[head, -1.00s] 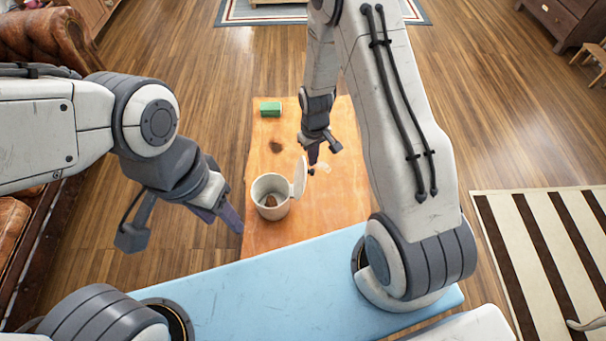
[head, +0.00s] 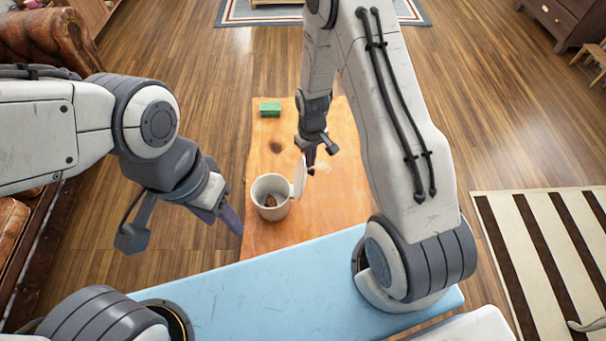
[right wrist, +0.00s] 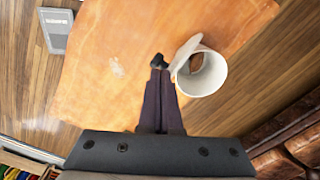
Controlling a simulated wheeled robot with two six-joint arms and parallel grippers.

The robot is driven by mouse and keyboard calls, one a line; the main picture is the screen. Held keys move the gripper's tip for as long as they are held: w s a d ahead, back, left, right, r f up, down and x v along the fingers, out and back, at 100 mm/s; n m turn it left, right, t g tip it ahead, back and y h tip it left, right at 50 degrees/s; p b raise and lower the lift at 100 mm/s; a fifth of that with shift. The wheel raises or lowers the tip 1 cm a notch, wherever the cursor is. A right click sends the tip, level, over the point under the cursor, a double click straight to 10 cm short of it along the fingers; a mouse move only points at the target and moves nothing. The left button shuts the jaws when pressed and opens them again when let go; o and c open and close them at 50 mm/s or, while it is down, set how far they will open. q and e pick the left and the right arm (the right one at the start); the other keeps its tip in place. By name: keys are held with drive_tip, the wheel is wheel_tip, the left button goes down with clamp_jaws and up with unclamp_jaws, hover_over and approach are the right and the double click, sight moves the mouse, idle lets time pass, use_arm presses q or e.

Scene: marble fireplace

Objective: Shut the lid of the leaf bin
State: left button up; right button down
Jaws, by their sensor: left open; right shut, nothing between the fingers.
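The white leaf bin (head: 270,206) stands upright on the wooden table, with something brown inside. Its lid (head: 299,178) is open and stands up at the bin's right side. In the right wrist view the bin (right wrist: 207,88) shows its open mouth, and the lid (right wrist: 184,53) lies along its left rim. My right gripper (head: 311,166) is shut and empty just beyond the lid. In the right wrist view its fingertips (right wrist: 159,72) are close beside the lid; I cannot tell whether they touch. My left gripper (head: 232,222) is open and empty, left of the bin and apart from it.
The orange-brown wooden table (head: 330,215) is mostly bare, with a dark spot on its far part. A green block (head: 270,108) lies at its far left. A light blue surface (head: 280,290) lies in front of it.

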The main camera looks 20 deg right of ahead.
drive_tip(key=shift+w+a, duration=0.2)
drive_tip(key=shift+a, duration=0.6)
drive_tip(key=shift+w+a, duration=0.15)
drive_tip(key=shift+a, duration=0.65)
drive_tip(key=shift+w+a, duration=0.25)
drive_tip(key=shift+a, duration=0.45)
drive_tip(key=shift+w+a, duration=0.2)
drive_tip(key=shift+a, duration=0.55)
drive_tip(key=shift+w+a, duration=0.25)
drive_tip(key=shift+a, duration=0.45)
wheel_tip(320, 180, up, 6)
drive_tip(key=p, duration=0.4)
drive_tip(key=shift+p, duration=0.35)
